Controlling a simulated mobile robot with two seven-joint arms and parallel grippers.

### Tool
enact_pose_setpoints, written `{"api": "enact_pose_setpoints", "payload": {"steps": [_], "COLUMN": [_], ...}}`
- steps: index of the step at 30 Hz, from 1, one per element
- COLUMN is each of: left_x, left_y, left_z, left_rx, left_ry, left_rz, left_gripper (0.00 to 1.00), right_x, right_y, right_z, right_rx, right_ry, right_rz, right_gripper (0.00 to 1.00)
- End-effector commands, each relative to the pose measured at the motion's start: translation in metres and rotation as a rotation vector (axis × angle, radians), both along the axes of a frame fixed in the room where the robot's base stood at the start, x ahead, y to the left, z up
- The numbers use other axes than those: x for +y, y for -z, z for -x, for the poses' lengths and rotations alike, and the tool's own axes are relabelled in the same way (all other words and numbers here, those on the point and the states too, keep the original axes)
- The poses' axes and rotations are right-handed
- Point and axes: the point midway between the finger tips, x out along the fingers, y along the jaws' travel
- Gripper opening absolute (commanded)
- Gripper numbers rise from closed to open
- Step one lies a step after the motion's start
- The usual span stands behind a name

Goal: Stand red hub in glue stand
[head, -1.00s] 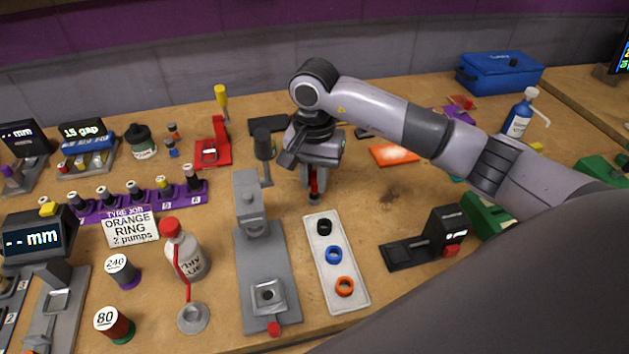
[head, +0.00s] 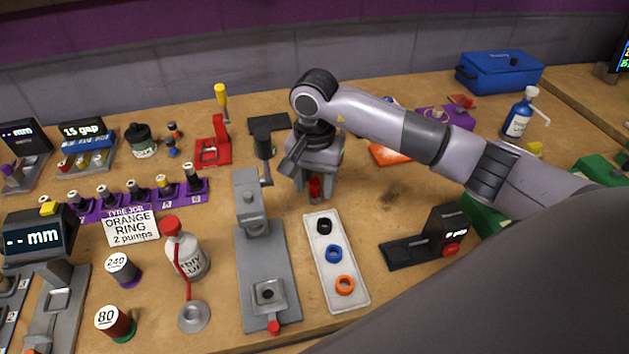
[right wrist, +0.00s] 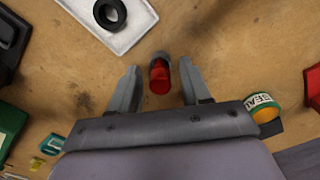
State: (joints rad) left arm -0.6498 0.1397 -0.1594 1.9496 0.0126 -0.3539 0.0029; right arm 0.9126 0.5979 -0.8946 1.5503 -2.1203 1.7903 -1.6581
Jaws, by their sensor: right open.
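The red hub (right wrist: 159,78), a small red cylinder with a dark end, sits between the open fingers of my right gripper (right wrist: 160,68) in the right wrist view, with a gap on each side. In the head view the red hub (head: 315,187) shows between the fingers of my right gripper (head: 316,193), just behind the white tray. I cannot tell how high the fingertips are above the table. A round grey piece with a centre hole (head: 194,316), possibly the glue stand, lies in front of the glue bottle (head: 185,252). My left gripper is not in view.
A grey press (head: 267,265) stands between the glue bottle and the white tray (head: 348,298) with black, blue and orange rings. A black device with a red button (head: 447,232) is to the right. Bare table lies between tray and device.

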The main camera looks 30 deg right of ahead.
Motion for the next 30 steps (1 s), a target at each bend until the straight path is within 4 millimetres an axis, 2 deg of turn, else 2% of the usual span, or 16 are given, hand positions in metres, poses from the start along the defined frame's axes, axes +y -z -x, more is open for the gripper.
{"api": "enact_pose_setpoints", "payload": {"steps": [12,16,21,30], "left_x": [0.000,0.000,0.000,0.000], "left_y": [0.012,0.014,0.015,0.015], "left_z": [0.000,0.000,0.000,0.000], "left_rx": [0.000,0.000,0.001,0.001], "left_ry": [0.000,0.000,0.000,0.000], "left_rz": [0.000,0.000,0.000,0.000], "left_gripper": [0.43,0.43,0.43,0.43], "right_x": [0.000,0.000,0.000,0.000], "right_y": [-0.083,-0.103,-0.117,-0.120], "right_z": [-0.002,-0.001,-0.001,-0.001], "right_rx": [-0.006,-0.005,-0.002,0.000], "right_ry": [0.000,0.001,0.001,0.000], "right_rz": [0.000,-0.001,-0.001,-0.001], "right_gripper": [0.47,0.47,0.47,0.47]}}
